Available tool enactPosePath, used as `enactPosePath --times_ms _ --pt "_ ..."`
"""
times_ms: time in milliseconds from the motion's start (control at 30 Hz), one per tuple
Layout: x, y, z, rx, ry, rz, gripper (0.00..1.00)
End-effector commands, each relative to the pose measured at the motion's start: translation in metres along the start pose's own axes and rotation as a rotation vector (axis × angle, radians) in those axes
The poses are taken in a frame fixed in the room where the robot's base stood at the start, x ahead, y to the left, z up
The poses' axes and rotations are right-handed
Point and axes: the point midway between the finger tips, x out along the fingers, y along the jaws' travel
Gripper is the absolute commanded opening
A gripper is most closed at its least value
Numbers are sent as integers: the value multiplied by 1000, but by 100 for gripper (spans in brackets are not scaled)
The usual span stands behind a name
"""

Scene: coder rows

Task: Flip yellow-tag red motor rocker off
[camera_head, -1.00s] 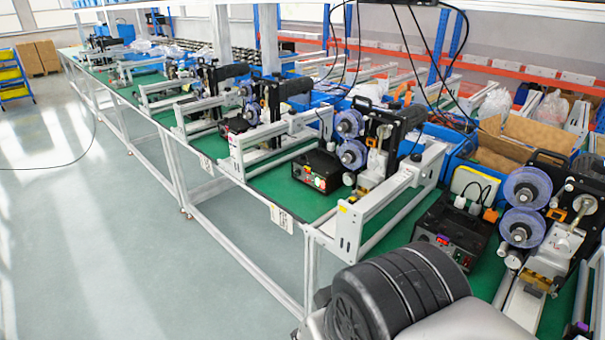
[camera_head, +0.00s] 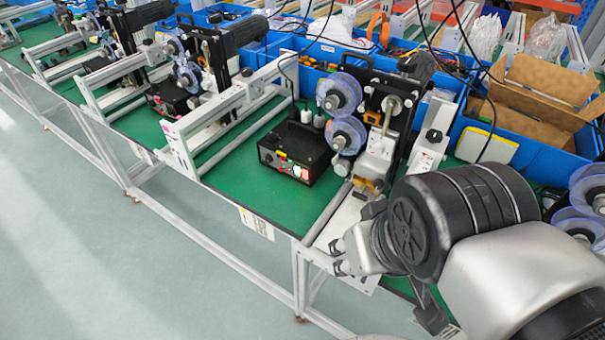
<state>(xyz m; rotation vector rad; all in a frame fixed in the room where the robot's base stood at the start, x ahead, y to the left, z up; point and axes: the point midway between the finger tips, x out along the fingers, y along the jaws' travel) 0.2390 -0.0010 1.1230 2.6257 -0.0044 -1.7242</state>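A black control box (camera_head: 295,152) stands on the green bench top near the middle of the head view. Its front panel faces me and carries a small bright red switch (camera_head: 297,171), with a pale lit spot beside it and small yellow marks to its left. I cannot read the labels or tell the rocker's position. My arm reaches in from the lower right, its dark wrist in front of the machine beside the box. Nothing of mine touches the box.
A winding machine with blue-purple reels (camera_head: 340,94) stands right of the box. A white frame rail (camera_head: 225,120) runs to its left. A second dark box (camera_head: 172,97) sits farther left. Blue bins (camera_head: 540,150) line the back. Green bench shows in front of the box.

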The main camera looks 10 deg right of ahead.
Motion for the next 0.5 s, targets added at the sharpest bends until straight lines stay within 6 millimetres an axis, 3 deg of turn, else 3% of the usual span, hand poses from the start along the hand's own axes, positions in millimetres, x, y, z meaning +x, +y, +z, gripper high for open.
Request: enactPosePath --times_ms 233,500 --pt "5 7 -8 -100 -96 49 20" --pt "24 25 -35 -402 -333 202 2"
